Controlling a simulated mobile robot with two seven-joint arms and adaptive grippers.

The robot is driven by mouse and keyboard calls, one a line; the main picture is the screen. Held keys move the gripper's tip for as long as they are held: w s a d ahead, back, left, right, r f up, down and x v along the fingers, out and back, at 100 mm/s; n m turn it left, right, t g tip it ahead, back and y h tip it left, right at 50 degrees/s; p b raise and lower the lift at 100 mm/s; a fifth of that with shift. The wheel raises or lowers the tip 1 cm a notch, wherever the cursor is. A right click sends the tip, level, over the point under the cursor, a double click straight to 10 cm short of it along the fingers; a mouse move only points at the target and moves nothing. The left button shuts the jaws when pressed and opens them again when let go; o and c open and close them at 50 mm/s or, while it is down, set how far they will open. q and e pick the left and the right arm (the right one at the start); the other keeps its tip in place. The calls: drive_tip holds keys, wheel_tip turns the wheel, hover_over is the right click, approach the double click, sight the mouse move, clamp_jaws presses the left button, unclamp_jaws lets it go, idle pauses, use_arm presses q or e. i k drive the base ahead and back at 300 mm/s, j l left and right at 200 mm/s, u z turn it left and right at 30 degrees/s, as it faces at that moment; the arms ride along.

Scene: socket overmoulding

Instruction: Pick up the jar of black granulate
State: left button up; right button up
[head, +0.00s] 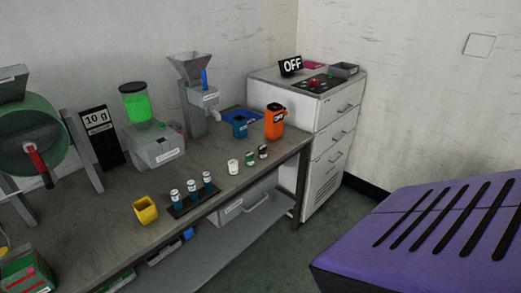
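Two small jars stand near the bench's front edge, right of a white cup (233,166). The right one (263,152) looks dark with a pale label. The left one (249,159) looks dark green. Both are upright and apart from each other. They are too small for me to read their labels or be sure which holds black granulate. Neither of my grippers shows in the head view.
The bench (105,235) also holds a rack (194,204) of several vials, a yellow cup (146,210), an orange container (275,122), a blue cup (240,127) and a hopper machine (196,95). A purple slotted casing (375,237) fills the lower right. Floor shows between.

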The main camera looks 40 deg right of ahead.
sight(262, 149)
drive_tip(key=i+l+z, duration=0.45)
drive_tip(key=l, duration=0.35)
drive_tip(key=i+l+z, duration=0.45)
drive_tip(key=i+l, duration=0.15)
drive_tip(key=l, duration=0.1)
